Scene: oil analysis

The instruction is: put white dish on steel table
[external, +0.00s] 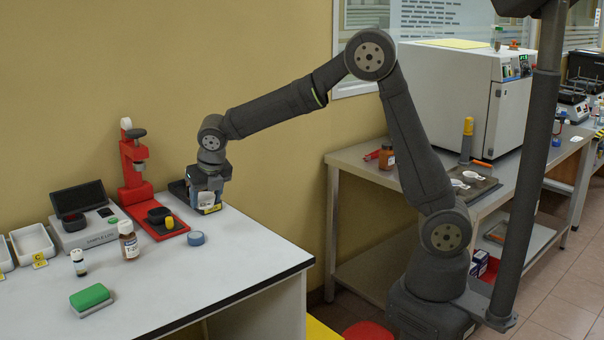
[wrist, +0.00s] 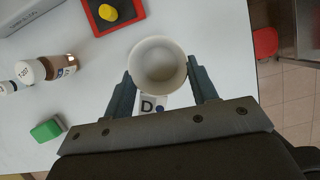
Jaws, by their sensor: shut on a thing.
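The white dish (wrist: 158,62) is a round, deep cup and looks empty in the wrist view. My gripper (wrist: 160,85) is shut on it, one finger on each side. In the external view my gripper (external: 207,190) is over the back right of the white table, and its fingers hide most of the dish. A label with a D (wrist: 152,104) shows just below the dish in the wrist view. I cannot tell whether the dish touches the surface under it. The steel table (external: 345,158) stands to the right, beyond a gap, with my arm's base in front.
A red press (external: 135,165) stands left of my gripper, with a blue roll (external: 196,238) in front. A brown bottle (external: 129,243) and green block (external: 90,296) are farther left. The steel table carries a large white oven (external: 460,95), a brown bottle (external: 386,157) and a dark tray (external: 480,190).

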